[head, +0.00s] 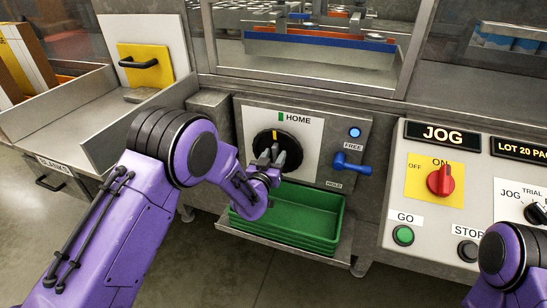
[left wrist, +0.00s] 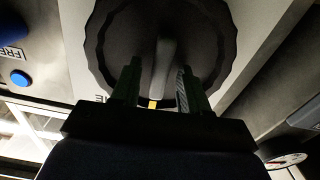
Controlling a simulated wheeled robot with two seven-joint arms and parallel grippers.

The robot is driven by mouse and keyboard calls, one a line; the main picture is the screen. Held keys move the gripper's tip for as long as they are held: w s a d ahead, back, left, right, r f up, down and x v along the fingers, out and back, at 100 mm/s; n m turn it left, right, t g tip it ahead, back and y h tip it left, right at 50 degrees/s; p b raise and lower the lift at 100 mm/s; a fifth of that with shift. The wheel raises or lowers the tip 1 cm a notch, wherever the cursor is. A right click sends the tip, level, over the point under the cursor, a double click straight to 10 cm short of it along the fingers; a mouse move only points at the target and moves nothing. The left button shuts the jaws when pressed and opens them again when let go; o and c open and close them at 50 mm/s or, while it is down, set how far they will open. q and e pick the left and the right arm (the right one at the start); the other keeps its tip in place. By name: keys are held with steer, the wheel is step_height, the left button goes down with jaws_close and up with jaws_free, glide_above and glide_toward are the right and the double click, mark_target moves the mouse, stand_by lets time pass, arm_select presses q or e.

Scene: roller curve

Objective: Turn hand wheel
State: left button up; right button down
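The black hand wheel (head: 265,139) is on a white plate under the word HOME, its yellow mark near the top, close to the green mark on the plate. My left gripper (head: 273,158) is in front of the wheel and hides its lower part. In the left wrist view the wheel (left wrist: 115,38) has a scalloped rim and a raised grip bar (left wrist: 164,62). The fingers of my left gripper (left wrist: 160,75) stand on either side of the bar, with gaps visible, so it looks open. Contact with the wheel face cannot be told. My right gripper is out of view.
A blue lever (head: 351,166) sits right of the wheel between FREE and HOLD, below a lit blue lamp (head: 355,132). Green trays (head: 300,217) are stacked on a shelf below. A JOG panel (head: 432,235) with a red switch (head: 440,180) stands at the right.

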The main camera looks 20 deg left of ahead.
arm_select(q)
steer(key=shift+s, duration=0.1)
steer(key=s, duration=1)
steer(key=shift+s+a+b, duration=0.2)
steer(key=shift+b, duration=0.15)
steer(key=shift+f, duration=0.1)
steer(key=s+a+f+n+g+y+p, duration=0.15)
steer(key=s+a+f+g, duration=0.25)
steer(key=s+f, duration=0.4)
steer(key=s+a+f+n+g+y+p, duration=0.1)
steer(key=s+a+f+n+g+y, duration=0.15)
steer(key=s+f+g, duration=0.4)
steer(key=s+a+f+n+g+p, duration=0.1)
steer(key=s+a+f+g, duration=0.1)
steer(key=s, duration=0.9)
steer(key=s+a+f+n+g+p, duration=0.1)
steer(key=s+f, duration=0.4)
steer(key=s, duration=0.5)
steer(key=shift+s+a+g+p, duration=0.35)
steer(key=shift+g+p, duration=0.2)
steer(key=shift+g, duration=0.1)
